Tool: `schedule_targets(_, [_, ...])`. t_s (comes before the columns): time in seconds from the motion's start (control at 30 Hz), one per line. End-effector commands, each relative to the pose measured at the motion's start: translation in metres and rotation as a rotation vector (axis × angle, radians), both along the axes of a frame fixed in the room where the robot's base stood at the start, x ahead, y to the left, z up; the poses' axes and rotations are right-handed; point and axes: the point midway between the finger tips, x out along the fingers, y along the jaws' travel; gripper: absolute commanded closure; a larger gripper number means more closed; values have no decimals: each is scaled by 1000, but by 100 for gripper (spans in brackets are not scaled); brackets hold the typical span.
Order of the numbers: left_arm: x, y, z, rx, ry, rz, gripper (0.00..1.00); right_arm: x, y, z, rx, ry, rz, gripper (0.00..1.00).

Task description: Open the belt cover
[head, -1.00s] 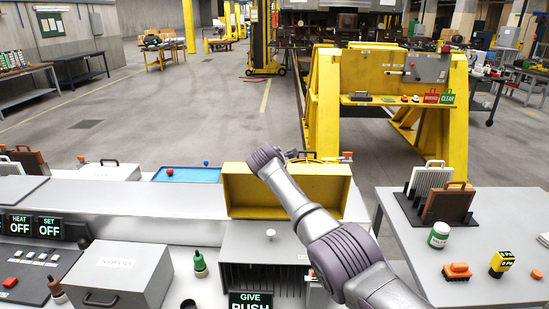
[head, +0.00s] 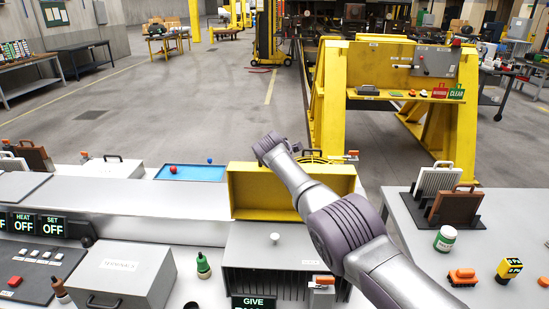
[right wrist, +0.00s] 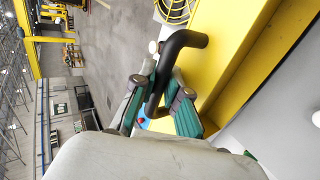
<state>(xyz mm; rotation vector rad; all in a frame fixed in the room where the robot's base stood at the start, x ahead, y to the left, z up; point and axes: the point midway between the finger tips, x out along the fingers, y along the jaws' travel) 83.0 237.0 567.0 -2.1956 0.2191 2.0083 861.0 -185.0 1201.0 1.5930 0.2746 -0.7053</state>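The yellow belt cover (head: 265,190) stands raised behind the grey housing in the head view, with its hollow side facing me. In the right wrist view a bent black handle (right wrist: 183,42) runs in front of the yellow surface (right wrist: 235,60). My right gripper (right wrist: 162,85) has its green-padded fingers on either side of this handle and appears closed on it. My left gripper is not in view.
A grey housing (head: 275,240) with a knob and slots stands in front of the cover. A blue tray (head: 190,173) lies to its left. A grey table (head: 400,235) with a green-labelled jar (head: 444,240) is at the right. Open floor (head: 190,110) lies beyond.

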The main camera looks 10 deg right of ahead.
Motion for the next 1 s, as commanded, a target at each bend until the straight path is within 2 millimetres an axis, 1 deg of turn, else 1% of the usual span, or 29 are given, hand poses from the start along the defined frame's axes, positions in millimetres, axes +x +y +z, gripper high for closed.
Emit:
schedule_targets(0.03, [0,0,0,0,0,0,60,-1,0,-3,-2,5,-1,79])
schedule_targets(0.13, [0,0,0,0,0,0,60,-1,-1,-2,-1,4,-1,62])
schedule_targets(0.17, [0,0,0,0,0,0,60,-1,0,-2,-1,4,-1,61])
schedule_targets(0.47, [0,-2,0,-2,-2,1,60,-1,0,-2,0,3,-1,61])
schedule_targets(0.7, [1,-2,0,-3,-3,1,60,-3,2,2,2,0,-1,61])
schedule_targets(1.0, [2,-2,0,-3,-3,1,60,-18,6,13,2,-2,0,61])
